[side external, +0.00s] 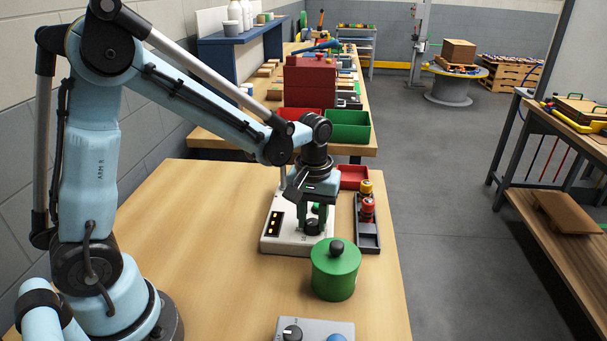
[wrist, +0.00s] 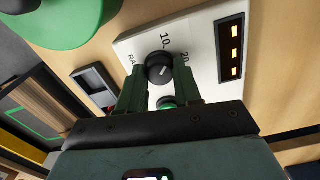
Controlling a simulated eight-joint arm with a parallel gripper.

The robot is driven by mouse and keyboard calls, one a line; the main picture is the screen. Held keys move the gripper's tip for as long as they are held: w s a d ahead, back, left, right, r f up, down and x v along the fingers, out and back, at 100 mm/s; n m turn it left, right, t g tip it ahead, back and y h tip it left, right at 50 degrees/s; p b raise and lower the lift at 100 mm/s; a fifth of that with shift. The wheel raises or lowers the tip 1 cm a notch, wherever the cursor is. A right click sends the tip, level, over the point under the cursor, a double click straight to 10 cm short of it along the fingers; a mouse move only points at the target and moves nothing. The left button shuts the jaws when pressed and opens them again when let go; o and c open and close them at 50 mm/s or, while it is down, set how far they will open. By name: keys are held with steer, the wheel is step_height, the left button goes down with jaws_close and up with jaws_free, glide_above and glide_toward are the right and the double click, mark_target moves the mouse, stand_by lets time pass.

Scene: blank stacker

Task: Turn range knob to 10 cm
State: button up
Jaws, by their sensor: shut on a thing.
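The white panel box (side external: 272,242) sits on the wooden bench under my gripper (side external: 313,222). Its black range knob (side external: 313,227) stands between my green fingers. In the wrist view, the knob (wrist: 158,64) sits between the two fingertips, and my gripper (wrist: 160,79) is shut on it. The labels "10" and "20" are printed beside the knob on the panel (wrist: 205,57); part of the other lettering is hidden by a finger. A pale mark shows on the knob, but I cannot tell which label it points to.
A green lidded pot (side external: 335,272) stands close in front of the panel box. A dark tray (side external: 368,238) with red and yellow pieces lies to its right. A grey box with knobs (side external: 312,330) is at the front edge. The bench to the left is clear.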

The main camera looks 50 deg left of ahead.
mark_target(312, 222)
steer(key=shift+n, duration=1.5)
steer(key=o, duration=1)
steer(key=shift+o, duration=0.2)
steer(key=shift+r, duration=0.15)
step_height(312, 222, up, 12)
